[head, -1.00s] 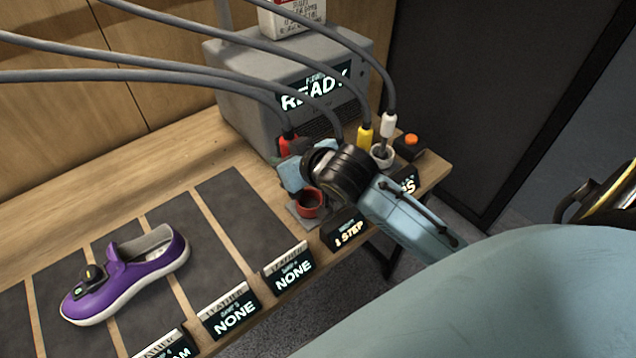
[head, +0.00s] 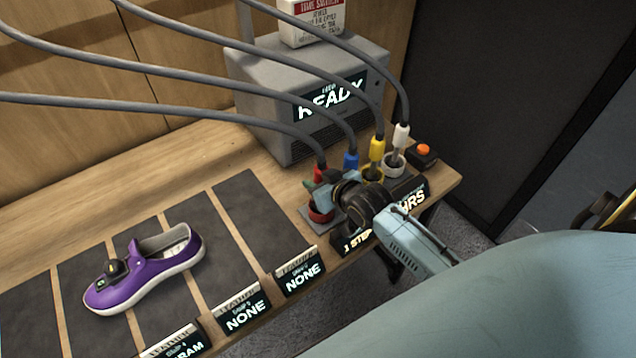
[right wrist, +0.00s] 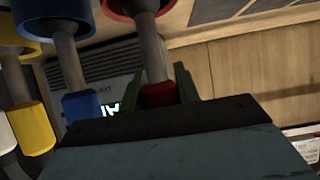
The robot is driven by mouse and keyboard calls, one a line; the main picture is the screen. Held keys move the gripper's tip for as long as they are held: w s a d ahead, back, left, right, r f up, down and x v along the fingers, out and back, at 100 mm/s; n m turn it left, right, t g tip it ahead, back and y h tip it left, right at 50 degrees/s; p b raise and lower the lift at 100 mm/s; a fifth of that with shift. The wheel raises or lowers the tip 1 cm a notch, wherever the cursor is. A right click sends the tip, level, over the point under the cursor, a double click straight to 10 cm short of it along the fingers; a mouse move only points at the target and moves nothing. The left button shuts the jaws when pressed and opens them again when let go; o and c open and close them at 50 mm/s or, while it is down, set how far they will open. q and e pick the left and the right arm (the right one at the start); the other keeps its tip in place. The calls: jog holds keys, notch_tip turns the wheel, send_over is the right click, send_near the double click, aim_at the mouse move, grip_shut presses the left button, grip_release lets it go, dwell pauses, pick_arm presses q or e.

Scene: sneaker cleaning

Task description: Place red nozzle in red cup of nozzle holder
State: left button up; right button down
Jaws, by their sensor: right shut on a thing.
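The red nozzle (head: 320,173), on the end of a grey hose, is held upright by my right gripper (head: 324,188). In the right wrist view, the red nozzle (right wrist: 158,96) sits between the two fingers, and its grey tip reaches into the red cup (right wrist: 118,8). In the head view, the red cup (head: 320,214) is right below the gripper, partly hidden by it. The blue nozzle (head: 351,160), yellow nozzle (head: 377,150) and white nozzle (head: 401,134) stand in a row to the right. My left gripper is not in view.
A grey machine (head: 270,100) reading READY stands behind the holder. An orange button box (head: 422,156) is at the right end. A purple sneaker (head: 150,272) lies on dark mats to the left. Small signs (head: 302,275) line the front edge. Several hoses hang overhead.

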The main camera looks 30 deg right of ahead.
jog(key=shift+f, duration=0.2)
jog(key=shift+f, duration=0.15)
jog(key=c, duration=1)
grip_release()
jog(key=shift+s+r, duration=0.2)
jog(key=shift+r, duration=0.05)
jog(key=p+v, duration=0.1)
jog(key=v, duration=1)
jog(key=shift+s+r, duration=0.15)
jog(key=shift+s, duration=0.1)
